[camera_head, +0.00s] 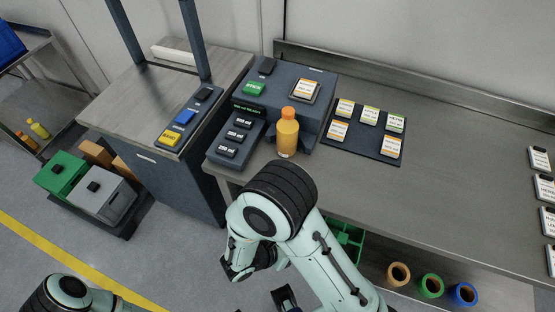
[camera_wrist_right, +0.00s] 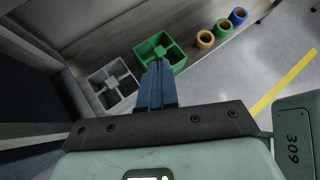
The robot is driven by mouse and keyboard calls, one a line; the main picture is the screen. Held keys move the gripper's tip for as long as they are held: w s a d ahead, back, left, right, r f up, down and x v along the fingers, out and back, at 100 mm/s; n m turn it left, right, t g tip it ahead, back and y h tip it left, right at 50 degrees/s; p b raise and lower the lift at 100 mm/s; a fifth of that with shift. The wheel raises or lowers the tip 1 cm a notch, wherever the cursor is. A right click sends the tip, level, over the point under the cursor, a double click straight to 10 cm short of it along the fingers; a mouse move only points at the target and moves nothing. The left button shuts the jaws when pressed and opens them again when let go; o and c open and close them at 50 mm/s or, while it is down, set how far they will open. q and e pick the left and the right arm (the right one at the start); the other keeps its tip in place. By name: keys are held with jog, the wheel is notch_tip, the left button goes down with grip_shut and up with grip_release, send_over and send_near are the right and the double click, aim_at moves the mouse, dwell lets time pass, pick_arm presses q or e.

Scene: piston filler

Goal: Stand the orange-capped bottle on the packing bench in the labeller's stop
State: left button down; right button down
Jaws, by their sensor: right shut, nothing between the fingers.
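The orange-capped bottle (camera_head: 287,134), amber-bodied, stands upright on the bench at the front of the dark labeller (camera_head: 310,116), close to its front face. I cannot tell whether it touches the stop; the bottle's foot is just behind my right arm's raised joint. My right gripper's blue fingers (camera_wrist_right: 158,66) are shut and empty in the right wrist view, with the lower shelf beyond them. In the head view my right arm bends down in front of the bench, apart from the bottle. My left gripper is not in view; only part of its arm shows at lower left.
A dark mat (camera_head: 367,146) with label cards lies right of the labeller. A button panel (camera_head: 236,135) is left of the bottle. A green divided crate (camera_wrist_right: 160,52), a grey one (camera_wrist_right: 112,84) and tape rolls (camera_wrist_right: 222,29) sit below. The bench's right-middle is clear.

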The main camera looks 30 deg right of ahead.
jog(key=w+a+r+n+t+h, duration=0.2)
jog(key=w+r+t, duration=0.2)
jog(key=w+r, duration=0.1)
jog(key=n+t+h+b, duration=0.1)
jog(key=n+t, duration=0.2)
jog(key=t, duration=0.4)
send_near(282, 144)
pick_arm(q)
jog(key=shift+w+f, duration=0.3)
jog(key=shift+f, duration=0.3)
pick_arm(e)
jog(key=x, duration=0.7)
jog(key=shift+r, duration=0.1)
jog(key=shift+p+x, duration=0.7)
jog(key=shift+x, duration=0.1)
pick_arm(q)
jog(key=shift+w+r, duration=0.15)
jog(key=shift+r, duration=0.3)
